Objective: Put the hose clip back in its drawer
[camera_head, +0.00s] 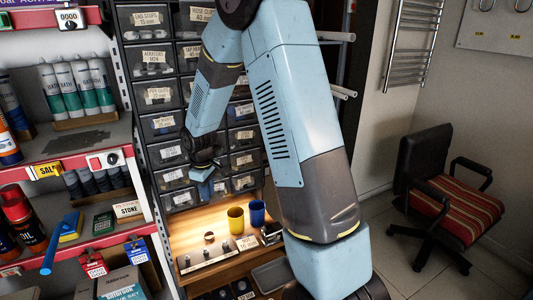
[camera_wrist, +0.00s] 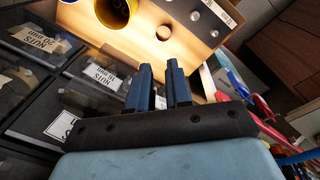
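A small ring-shaped thing (camera_head: 209,237), which looks like the hose clip, lies on the lit wooden bench (camera_head: 186,246). It also shows in the wrist view (camera_wrist: 163,32), beyond my fingertips and apart from them. My gripper (camera_wrist: 159,68) has its two dark blue fingers a little apart, with nothing seen between them. A drawer labelled like "HOSE CLIP 40 mm" (camera_head: 201,15) is high in the drawer wall, partly behind my arm, and looks closed.
A yellow cup (camera_head: 235,220) and a blue cup (camera_head: 257,213) stand right of the ring. A strip with several small fittings (camera_head: 208,255) lies in front. Stocked red-edged shelves (camera_head: 82,155) are at left. A chair (camera_head: 450,195) stands on open floor at right.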

